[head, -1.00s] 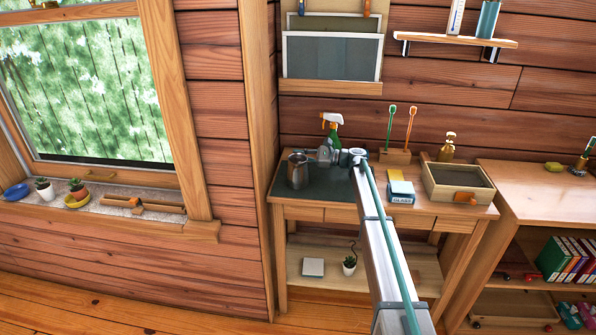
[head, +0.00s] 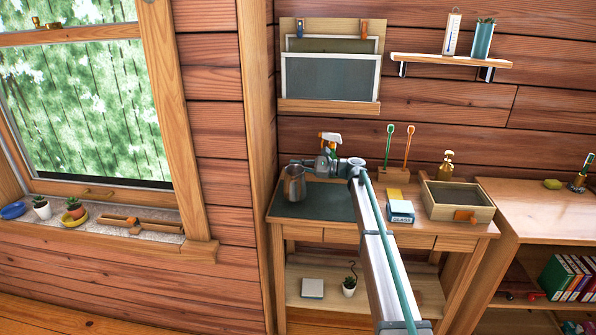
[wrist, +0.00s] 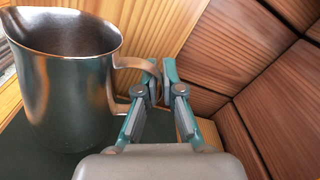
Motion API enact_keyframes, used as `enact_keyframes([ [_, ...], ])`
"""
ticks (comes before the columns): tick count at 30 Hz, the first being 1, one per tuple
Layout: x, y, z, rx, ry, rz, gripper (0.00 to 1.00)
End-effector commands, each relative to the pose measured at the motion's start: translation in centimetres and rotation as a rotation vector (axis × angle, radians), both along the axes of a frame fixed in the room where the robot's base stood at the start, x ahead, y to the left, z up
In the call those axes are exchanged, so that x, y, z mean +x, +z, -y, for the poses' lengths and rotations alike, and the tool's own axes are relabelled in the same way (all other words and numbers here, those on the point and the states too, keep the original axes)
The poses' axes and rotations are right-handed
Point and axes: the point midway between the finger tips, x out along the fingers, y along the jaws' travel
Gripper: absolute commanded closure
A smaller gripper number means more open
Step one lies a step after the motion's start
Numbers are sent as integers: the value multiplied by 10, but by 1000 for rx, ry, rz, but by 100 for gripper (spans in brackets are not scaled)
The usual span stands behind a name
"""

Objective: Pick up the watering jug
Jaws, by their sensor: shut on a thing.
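The watering jug (head: 293,184) is a shiny metal pitcher with a spout and a looped handle. In the head view it is over the left part of the dark mat (head: 328,203) on the workbench, upright. My gripper (head: 308,163) is at its right side. In the wrist view the jug (wrist: 75,85) fills the left, and its handle (wrist: 133,63) reaches my gripper (wrist: 158,82). The teal fingers are shut on the handle. The jug's base is hard to make out, so I cannot tell for sure whether it touches the mat.
A spray bottle (head: 330,142) stands behind my gripper. A blue and white box (head: 400,211) and a wooden tray (head: 457,213) lie to the right on the workbench (head: 420,228). A wood post (head: 262,150) and wall stand close on the left.

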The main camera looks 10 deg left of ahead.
Motion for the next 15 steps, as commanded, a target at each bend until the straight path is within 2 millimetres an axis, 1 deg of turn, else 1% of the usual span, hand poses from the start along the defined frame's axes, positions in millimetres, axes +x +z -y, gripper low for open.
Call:
enact_keyframes([
  [1, -6, 6, -1, 1, 0, 0, 100],
  [9, -27, 33, -10, 2, 1, 0, 100],
  [13, -37, 45, -13, 2, 1, 0, 100],
  [15, -46, 49, -16, 2, 1, 0, 100],
])
